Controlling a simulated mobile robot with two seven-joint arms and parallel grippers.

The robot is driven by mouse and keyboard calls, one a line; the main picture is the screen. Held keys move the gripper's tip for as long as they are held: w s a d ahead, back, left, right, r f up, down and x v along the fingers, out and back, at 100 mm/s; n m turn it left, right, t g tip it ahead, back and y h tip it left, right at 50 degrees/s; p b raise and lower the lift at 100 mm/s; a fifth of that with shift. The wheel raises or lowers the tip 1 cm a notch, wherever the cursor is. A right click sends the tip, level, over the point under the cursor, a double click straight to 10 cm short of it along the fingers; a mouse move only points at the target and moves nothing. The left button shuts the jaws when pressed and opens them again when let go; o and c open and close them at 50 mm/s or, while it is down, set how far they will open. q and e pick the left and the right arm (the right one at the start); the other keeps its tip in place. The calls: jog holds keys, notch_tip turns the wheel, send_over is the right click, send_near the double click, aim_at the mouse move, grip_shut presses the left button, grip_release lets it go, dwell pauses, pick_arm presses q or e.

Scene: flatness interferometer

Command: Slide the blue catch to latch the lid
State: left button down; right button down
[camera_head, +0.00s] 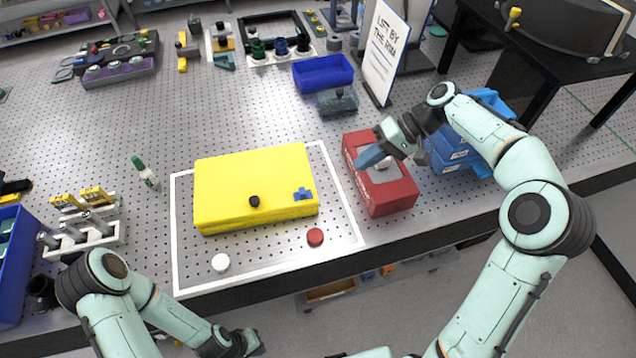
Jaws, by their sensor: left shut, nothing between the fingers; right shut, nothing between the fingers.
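A yellow box (255,175) with its lid down sits inside a white outline on the perforated table. A black knob (254,201) is near the lid's front edge. The blue catch (302,194) is at the lid's front right corner; whether it is engaged cannot be told. My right gripper (370,157) is shut and empty, over the red box to the right of the yellow box and apart from the catch. My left gripper (248,342) is shut and empty, low in front of the table edge, well away from the yellow box.
A white disc (221,262) and a red disc (315,237) lie before the yellow box.

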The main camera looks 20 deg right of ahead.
send_near(310, 194)
jog(key=f, duration=0.1)
jog(key=a+f, duration=0.1)
jog(key=f, duration=0.2)
jog(key=shift+a+f+b, duration=0.1)
jog(key=shift+a+b, duration=0.2)
jog(key=shift+w+a+r, duration=0.1)
jog(key=shift+a, duration=0.5)
jog(key=shift+a+r, duration=0.15)
jog(key=shift+a, duration=0.45)
jog(key=shift+w+a+f+p, duration=0.1)
jog(key=shift+a+p, duration=0.2)
jog(key=shift+a, duration=0.35)
jog(key=shift+a, duration=1.9)
